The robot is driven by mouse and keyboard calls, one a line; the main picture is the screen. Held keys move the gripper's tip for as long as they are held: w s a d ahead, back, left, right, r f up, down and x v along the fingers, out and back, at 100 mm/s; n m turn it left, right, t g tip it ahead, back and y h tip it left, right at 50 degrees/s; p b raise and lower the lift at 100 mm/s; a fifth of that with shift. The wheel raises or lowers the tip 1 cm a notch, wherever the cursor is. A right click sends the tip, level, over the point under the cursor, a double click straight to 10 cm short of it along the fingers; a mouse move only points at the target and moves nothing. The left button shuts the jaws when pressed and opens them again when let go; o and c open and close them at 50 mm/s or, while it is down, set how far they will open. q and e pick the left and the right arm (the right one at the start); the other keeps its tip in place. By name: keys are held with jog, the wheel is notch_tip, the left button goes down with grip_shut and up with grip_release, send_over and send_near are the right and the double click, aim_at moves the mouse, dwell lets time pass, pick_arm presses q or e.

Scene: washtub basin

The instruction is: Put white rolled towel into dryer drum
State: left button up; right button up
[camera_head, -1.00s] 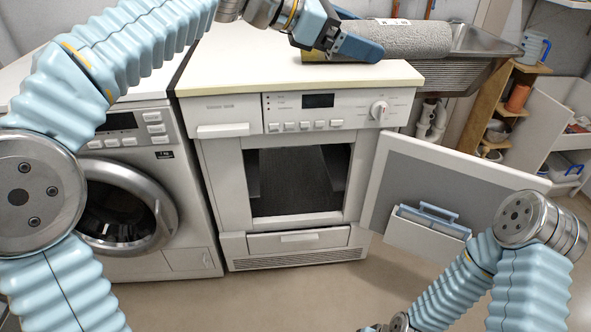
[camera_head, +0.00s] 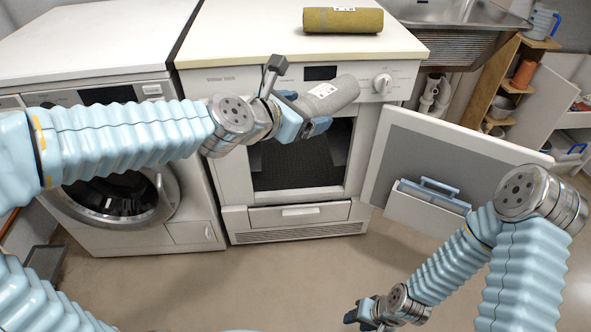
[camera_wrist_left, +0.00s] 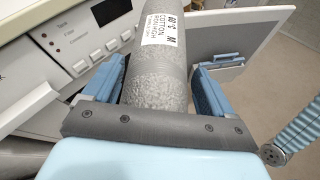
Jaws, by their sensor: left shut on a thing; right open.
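The white rolled towel (camera_head: 332,95), light grey in this light with a printed label, is held in my left gripper (camera_head: 308,124) in front of the dryer's upper front. In the left wrist view the towel (camera_wrist_left: 160,75) lies between the two blue fingers and points away from the wrist. The dryer drum (camera_head: 295,165) is a dark opening in the dryer's front, partly hidden by my left gripper and the towel. The dryer door (camera_head: 460,145) stands open to the right. My right gripper (camera_head: 362,315) is low at the bottom of the head view, open and empty.
An olive rolled towel (camera_head: 343,20) lies on the dryer top (camera_head: 240,42). A washing machine (camera_head: 190,225) with its round door shut stands left. A sink (camera_head: 455,12) and shelves (camera_head: 500,100) are at the right. The floor in front is clear.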

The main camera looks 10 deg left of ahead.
pick_arm(q)
jog(key=a+f+n+y, duration=0.3)
jog(key=a+f+y, duration=0.1)
jog(key=f, duration=0.6)
jog(key=s+a+f+n+y, duration=0.1)
jog(key=a+f+n+y, duration=0.3)
jog(key=f, duration=0.5)
jog(key=s+a+f+n+y, duration=0.1)
jog(key=a+f+n+y, duration=0.3)
jog(key=f, duration=0.6)
jog(key=shift+f+y, duration=0.35)
jog(key=shift+y, duration=0.15)
jog(key=shift+s+a, duration=0.1)
jog(key=shift+a, duration=0.05)
